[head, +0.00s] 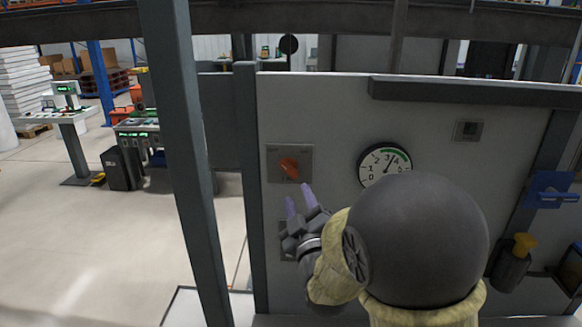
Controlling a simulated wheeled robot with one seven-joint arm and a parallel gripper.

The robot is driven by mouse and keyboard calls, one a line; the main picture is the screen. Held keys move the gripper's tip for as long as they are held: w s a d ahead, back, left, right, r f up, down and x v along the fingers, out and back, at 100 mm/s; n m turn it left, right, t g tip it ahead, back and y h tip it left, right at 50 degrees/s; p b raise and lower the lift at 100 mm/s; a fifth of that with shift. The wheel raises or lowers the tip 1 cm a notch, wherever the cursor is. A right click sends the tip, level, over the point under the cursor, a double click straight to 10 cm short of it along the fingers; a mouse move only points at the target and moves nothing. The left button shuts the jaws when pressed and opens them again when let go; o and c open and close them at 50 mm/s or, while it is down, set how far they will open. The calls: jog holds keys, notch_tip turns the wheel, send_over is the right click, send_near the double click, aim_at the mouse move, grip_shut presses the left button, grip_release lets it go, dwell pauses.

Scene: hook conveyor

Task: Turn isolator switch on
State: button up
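The isolator switch is an orange rotary handle (289,168) on a grey square plate (303,178), mounted on the light grey panel (330,115). The handle sits tilted, running from upper left to lower right. My gripper (298,198) is just below the handle, with its two purple fingertips spread apart and nothing between them. The fingertips look close to the plate's lower edge; I cannot tell whether they touch it.
A round gauge (384,164) is right of the switch, partly covered by my arm. A small display (467,130) is farther right. A dark post (185,150) stands left of the panel. A yellow-handled item in a dark holder (512,262) and a blue bracket (550,190) are at right.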

aim_at(290, 173)
jog(key=p+x, duration=0.3)
jog(key=x, duration=0.4)
jog(key=shift+a, duration=0.1)
jog(key=shift+w, duration=0.45)
jog(key=shift+s, duration=0.1)
jog(key=shift+c, duration=0.7)
jog(key=shift+s, duration=0.1)
grip_shut()
